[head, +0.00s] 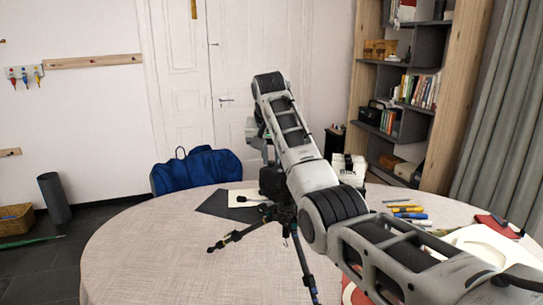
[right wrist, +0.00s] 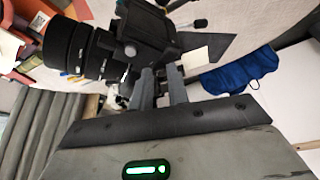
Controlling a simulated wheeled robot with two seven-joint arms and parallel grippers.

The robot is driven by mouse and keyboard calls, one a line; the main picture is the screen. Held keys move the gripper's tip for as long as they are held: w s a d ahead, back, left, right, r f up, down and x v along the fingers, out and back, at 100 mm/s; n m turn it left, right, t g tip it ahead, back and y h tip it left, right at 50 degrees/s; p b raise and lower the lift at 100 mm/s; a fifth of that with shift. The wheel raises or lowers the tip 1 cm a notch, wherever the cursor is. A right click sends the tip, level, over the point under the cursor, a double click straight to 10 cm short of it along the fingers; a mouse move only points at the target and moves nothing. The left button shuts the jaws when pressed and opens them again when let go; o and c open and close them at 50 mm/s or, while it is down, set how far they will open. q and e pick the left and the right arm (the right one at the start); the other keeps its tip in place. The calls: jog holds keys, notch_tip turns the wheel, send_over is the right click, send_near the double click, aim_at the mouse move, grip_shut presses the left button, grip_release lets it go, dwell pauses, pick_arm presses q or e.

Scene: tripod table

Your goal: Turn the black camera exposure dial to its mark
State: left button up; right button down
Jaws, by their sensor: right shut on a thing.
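The black camera stands on a tripod (head: 285,214) on the round table (head: 140,245). In the head view my right arm hides much of the camera (head: 271,184). In the right wrist view the camera (right wrist: 150,33) fills the upper middle, its ringed lens (right wrist: 85,50) pointing left. My right gripper (right wrist: 161,72) has its two grey fingers at the camera body, shut on the exposure dial. The dial is mostly hidden between the fingertips, and its mark cannot be made out. My left gripper is in neither view.
A blue bag (head: 197,171) is behind the table. A dark sheet (head: 225,206) lies beside the tripod. Markers (head: 408,212) and a white tray (head: 490,245) are on the right of the table. Its left part is clear. A bookshelf (head: 405,90) stands behind.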

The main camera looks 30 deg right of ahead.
jog(key=m, duration=0.3)
jog(key=shift+w+a+g+h, duration=0.1)
jog(key=shift+a+g+h, duration=0.05)
jog(key=shift+g+h, duration=0.25)
jog(key=shift+w+r+m+g+h, duration=0.15)
jog(key=shift+m+g, duration=0.25)
jog(key=shift+m, duration=0.7)
jog(key=shift+f+m+g+h, duration=0.1)
jog(key=shift+m+g+h, duration=0.25)
jog(key=shift+m, duration=0.75)
jog(key=c, duration=1.6)
grip_release()
jog(key=shift+a, duration=0.1)
